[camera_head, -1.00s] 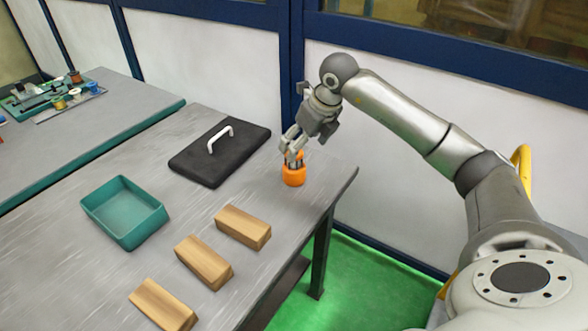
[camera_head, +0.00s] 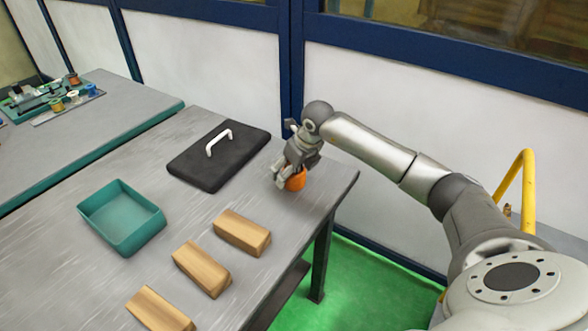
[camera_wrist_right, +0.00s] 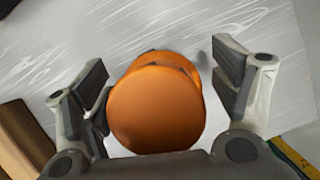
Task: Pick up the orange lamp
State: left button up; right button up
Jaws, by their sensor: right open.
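The orange lamp (camera_head: 297,181) stands near the far right corner of the grey table. In the head view my right gripper (camera_head: 282,183) is low over the table at the lamp and covers part of it. In the right wrist view the lamp (camera_wrist_right: 155,105) lies between the two open fingers of my right gripper (camera_wrist_right: 160,95). A gap shows on the right side; on the left the finger is very close, and I cannot tell whether it touches. My left gripper is not in view.
A black board (camera_head: 190,165) with a white handle lies left of the lamp. A teal tray (camera_head: 100,233) and wooden blocks (camera_head: 242,232) are nearer on the table. The table's right edge is close to the lamp. A second table (camera_head: 130,98) stands at the left.

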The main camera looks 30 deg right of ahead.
jog(key=shift+w+f, duration=0.2)
jog(key=shift+f, duration=0.4)
jog(key=c, duration=1.2)
jog(key=shift+r, duration=0.1)
jog(key=shift+c, duration=0.3)
jog(key=shift+r, duration=0.1)
